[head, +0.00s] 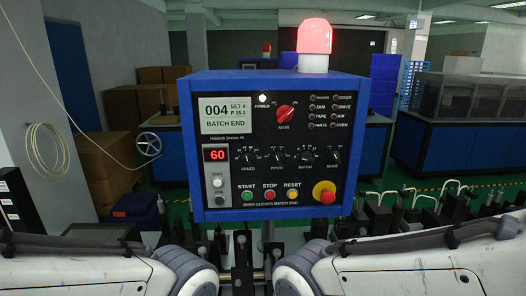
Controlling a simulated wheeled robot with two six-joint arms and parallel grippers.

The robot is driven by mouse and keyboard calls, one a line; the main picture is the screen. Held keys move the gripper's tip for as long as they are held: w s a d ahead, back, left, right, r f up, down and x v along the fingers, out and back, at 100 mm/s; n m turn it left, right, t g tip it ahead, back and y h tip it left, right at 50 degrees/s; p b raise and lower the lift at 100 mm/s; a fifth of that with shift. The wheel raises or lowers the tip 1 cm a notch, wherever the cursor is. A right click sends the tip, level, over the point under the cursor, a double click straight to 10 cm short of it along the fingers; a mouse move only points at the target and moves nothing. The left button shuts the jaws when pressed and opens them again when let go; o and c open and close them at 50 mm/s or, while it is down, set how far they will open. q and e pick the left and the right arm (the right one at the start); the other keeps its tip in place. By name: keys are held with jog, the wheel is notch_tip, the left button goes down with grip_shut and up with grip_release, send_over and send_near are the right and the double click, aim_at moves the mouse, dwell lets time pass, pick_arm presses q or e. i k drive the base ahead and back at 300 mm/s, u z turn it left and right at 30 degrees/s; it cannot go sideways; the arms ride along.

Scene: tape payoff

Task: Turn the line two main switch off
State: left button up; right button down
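The MAIN switch (285,113) is a red rotary knob on the black face of a blue-framed control box (186,150) in the middle of the head view. The knob is tilted, running from lower left to upper right, toward the mark at its right. The POWER lamp (262,98) to its upper left glows white. The screen (227,115) reads "004", "SET 4" and "BATCH END". I cannot read a line number on the box. My two arms reach in low from both sides, but neither gripper shows.
A lit red beacon (314,37) tops the box. A red emergency button (324,192), START, STOP and RESET buttons (270,195) and a row of black knobs (277,157) sit below the switch. Dark machine parts (375,215) stand at right. A second beacon (266,47) shows behind.

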aim_at(284, 113)
jog(key=k, duration=1)
jog(key=u, duration=1.4)
jog(key=i, duration=0.95)
jog(key=z, duration=0.95)
